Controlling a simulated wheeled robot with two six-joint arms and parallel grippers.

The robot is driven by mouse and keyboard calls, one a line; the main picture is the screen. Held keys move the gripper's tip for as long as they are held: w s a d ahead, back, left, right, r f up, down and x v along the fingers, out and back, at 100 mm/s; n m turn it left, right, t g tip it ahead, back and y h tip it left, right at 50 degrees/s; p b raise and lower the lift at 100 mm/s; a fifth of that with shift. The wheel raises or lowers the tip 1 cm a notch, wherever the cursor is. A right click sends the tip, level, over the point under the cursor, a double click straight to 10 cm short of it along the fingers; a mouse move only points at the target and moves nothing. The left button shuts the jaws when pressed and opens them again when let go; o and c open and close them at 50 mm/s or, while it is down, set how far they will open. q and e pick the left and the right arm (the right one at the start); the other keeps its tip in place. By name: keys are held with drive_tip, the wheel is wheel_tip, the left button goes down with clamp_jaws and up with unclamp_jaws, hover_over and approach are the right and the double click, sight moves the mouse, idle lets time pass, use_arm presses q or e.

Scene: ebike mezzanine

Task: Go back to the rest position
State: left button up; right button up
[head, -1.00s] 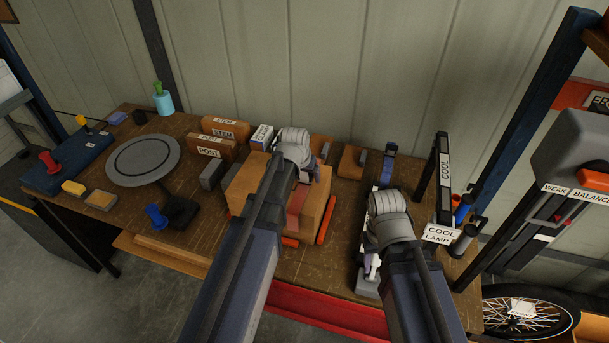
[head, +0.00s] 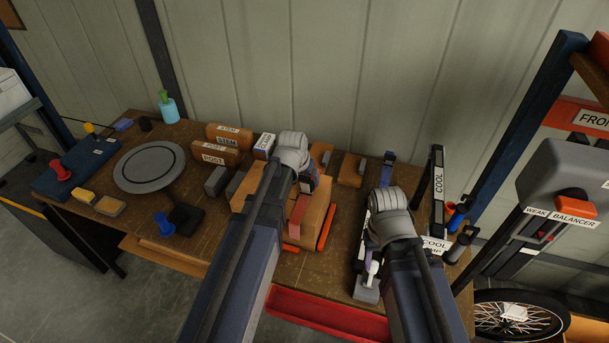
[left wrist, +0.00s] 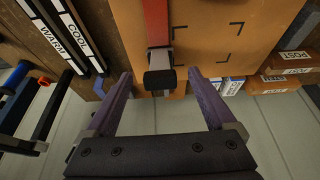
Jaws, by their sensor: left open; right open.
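My left gripper (head: 308,184) hangs over an orange-brown box (head: 257,187) on the workbench; the arm hides part of it. In the left wrist view the gripper's purple fingers (left wrist: 159,74) are open and apart. Between them, further off, shows a dark knob (left wrist: 160,80) at the end of a red bar (left wrist: 157,22) on the box face. Nothing is held there. My right gripper (head: 371,250) is over the grey-and-white stand (head: 366,286) at the right of the bench. Its wrist hides most of its fingers; I see nothing held.
The workbench (head: 335,232) carries a round grey turntable (head: 148,167), a blue tray with knobs (head: 75,170) and POST and STEM blocks (head: 215,154). A red tray (head: 330,312) is at the front. A COOL lamp post (head: 437,185), blue rack post and wheel (head: 520,318) are right.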

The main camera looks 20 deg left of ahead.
use_arm(q)
drive_tip(key=shift+s+r, duration=0.2)
drive_tip(key=shift+r, duration=0.3)
use_arm(e)
drive_tip(key=shift+r, duration=0.4)
use_arm(q)
drive_tip(key=shift+f, duration=0.1)
drive_tip(key=s+d+f+g, duration=0.2)
drive_tip(key=s+g, duration=0.1)
drive_tip(key=s, duration=1.1)
use_arm(e)
wheel_tip(320, 180, down, 15)
drive_tip(key=b, duration=1.5)
drive_tip(key=shift+f, duration=0.2)
use_arm(q)
drive_tip(key=s+d+f+m+g, duration=0.1)
drive_tip(key=s+d+f, duration=0.2)
drive_tip(key=d+f, duration=0.2)
drive_tip(key=s+d+f+m+y, duration=0.1)
drive_tip(key=s+d+f+m, duration=0.1)
drive_tip(key=d+f, duration=0.4)
wheel_tip(320, 180, down, 4)
drive_tip(key=shift+s+d+r+g, duration=0.15)
drive_tip(key=shift+s+g, duration=0.25)
drive_tip(key=shift+s, duration=0.4)
